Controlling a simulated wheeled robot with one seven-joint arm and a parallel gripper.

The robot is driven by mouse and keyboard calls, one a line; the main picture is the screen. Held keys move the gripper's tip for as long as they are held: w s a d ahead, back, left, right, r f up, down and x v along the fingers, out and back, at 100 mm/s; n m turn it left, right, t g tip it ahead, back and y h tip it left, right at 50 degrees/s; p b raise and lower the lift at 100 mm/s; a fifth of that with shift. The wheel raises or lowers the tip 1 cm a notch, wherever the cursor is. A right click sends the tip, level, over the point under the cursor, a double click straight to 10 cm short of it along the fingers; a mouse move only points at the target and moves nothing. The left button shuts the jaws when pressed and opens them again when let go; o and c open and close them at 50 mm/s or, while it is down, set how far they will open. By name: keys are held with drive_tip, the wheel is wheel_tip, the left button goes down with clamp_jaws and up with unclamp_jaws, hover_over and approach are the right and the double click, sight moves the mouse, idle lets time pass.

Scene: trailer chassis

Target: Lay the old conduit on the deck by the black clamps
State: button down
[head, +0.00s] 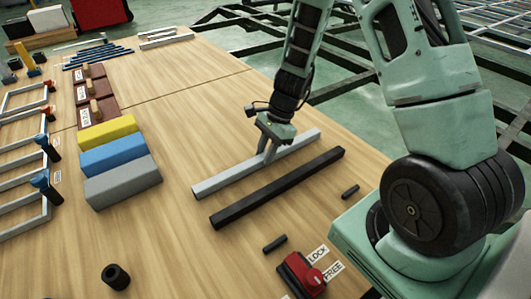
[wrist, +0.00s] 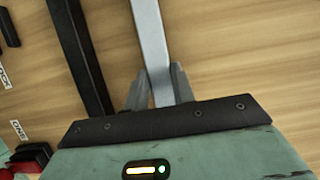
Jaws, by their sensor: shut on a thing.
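A long light grey square bar (head: 222,179), seemingly the conduit, lies level over the wooden deck (head: 180,245). My gripper (head: 268,152) points down and is shut on this bar near its middle. In the wrist view the grey bar (wrist: 150,40) runs between my two fingers (wrist: 158,88). I cannot tell whether it touches the deck. A long black bar (head: 278,188) lies parallel and close beside it, apart from my gripper. Two short black pieces (head: 274,243) (head: 350,191) lie beyond the black bar; I cannot tell whether these are the clamps.
A red block (head: 302,274) with LOCK and FREE labels sits at the deck's near edge. A black cylinder (head: 116,276) stands at the lower left. Yellow, blue and grey blocks (head: 122,182) and labelled brown trays (head: 92,96) lie left. Bare deck lies between.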

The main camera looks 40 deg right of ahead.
drive_tip(key=shift+f, duration=0.15)
drive_tip(key=c, duration=1.2)
unclamp_jaws()
drive_tip(key=shift+o, duration=0.2)
drive_tip(key=p+v, duration=0.6)
drive_tip(key=v, duration=0.6)
drive_tip(key=s+a+r+n+g+h, duration=0.1)
drive_tip(key=s+a+r+n, duration=0.2)
drive_tip(key=a+n, duration=0.3)
drive_tip(key=s+a+r+n, duration=0.3)
drive_tip(key=a+r+n, duration=0.1)
drive_tip(key=a, duration=0.4)
drive_tip(key=s+a+r+n+h, duration=0.1)
drive_tip(key=s+a+n, duration=0.3)
drive_tip(key=s+n, duration=0.4)
drive_tip(key=s+a+r+n+t+h, duration=0.1)
drive_tip(key=s+a+r+n+h, duration=0.1)
drive_tip(key=s+a+r+n, duration=0.2)
drive_tip(key=s+a+n, duration=0.1)
drive_tip(key=s+n, duration=0.2)
drive_tip(key=s, duration=0.1)
drive_tip(key=shift+n, duration=0.4)
